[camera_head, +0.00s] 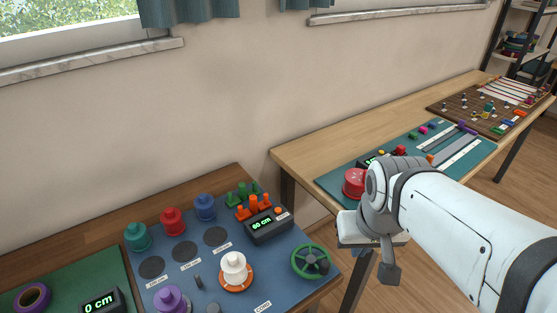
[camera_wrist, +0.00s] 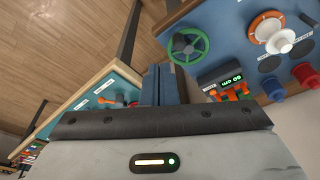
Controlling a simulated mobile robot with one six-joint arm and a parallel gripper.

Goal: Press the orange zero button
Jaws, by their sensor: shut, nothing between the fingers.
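A black counter box (camera_head: 268,227) with a green "60 cm" display stands on the blue mat. A small orange button (camera_head: 278,210) sits on its top, right of the display. In the wrist view the box (camera_wrist: 222,76) appears upside down at the right, with its orange button (camera_wrist: 209,87) at its left end. My gripper (camera_wrist: 160,84) is shut and empty, apart from the box. In the head view it hangs right of the box, over the gap between the tables, and its fingertips are hard to make out.
Orange and green pegs (camera_head: 253,205) stand behind the box. A white spool (camera_head: 234,270) and coloured spools are to its left. A second table (camera_head: 330,150) holds a red spool (camera_head: 355,183) beside my arm.

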